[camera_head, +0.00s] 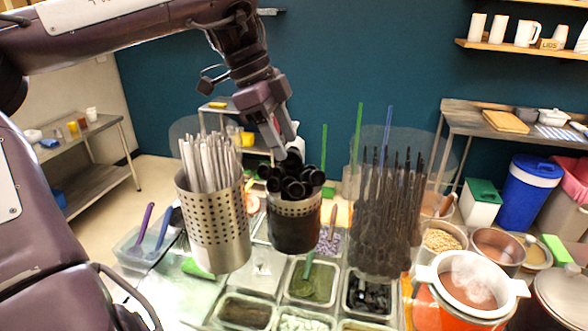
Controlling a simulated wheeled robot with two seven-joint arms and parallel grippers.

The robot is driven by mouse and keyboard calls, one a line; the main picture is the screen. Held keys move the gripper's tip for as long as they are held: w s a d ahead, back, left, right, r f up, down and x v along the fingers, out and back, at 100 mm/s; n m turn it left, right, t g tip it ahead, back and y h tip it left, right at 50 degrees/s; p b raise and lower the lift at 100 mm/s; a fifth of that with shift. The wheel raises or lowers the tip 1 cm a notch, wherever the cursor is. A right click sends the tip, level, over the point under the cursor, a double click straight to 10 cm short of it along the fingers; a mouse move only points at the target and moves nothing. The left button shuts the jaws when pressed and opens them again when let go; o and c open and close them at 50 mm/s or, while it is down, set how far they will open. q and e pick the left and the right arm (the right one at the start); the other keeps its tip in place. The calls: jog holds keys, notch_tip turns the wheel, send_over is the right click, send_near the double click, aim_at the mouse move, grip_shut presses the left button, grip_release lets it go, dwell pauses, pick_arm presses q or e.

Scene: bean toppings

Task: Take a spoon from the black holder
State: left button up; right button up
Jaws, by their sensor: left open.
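The black holder (295,230) is a dark cylinder with a perforated metal rim, in the middle of the view. Several black spoons (287,183) stand in it with their rounded dark ends up. My left gripper (283,146) is open and points down right above these ends. Its fingertips are very close to the spoon tops, and I cannot tell whether they touch. Nothing shows clearly between the fingers. The lower parts of the spoons are hidden inside the holder. My right gripper is out of view.
A perforated steel holder (217,232) with pale wrapped utensils stands close on the left. A clear container (377,237) of dark sticks stands on the right. Topping trays (310,283) lie in front. A steaming pot (468,293) is at the lower right.

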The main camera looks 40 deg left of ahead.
aim_at(289, 147)
pick_arm(q)
jog(key=p+x, duration=0.1)
jog(key=x, duration=0.2)
jog(key=shift+w+d+f+p, duration=0.1)
jog(key=shift+w+f+p, duration=0.15)
jog(key=shift+p, duration=0.15)
jog(key=shift+w+f, duration=0.2)
jog(key=shift+f, duration=0.3)
jog(key=shift+s+d, duration=0.15)
jog(key=c, duration=0.9)
jog(key=shift+c, duration=0.7)
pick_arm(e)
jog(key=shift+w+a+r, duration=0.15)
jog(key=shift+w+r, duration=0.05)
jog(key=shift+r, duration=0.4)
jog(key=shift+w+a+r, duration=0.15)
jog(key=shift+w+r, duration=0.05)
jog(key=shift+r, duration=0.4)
pick_arm(q)
jog(key=shift+r, duration=0.15)
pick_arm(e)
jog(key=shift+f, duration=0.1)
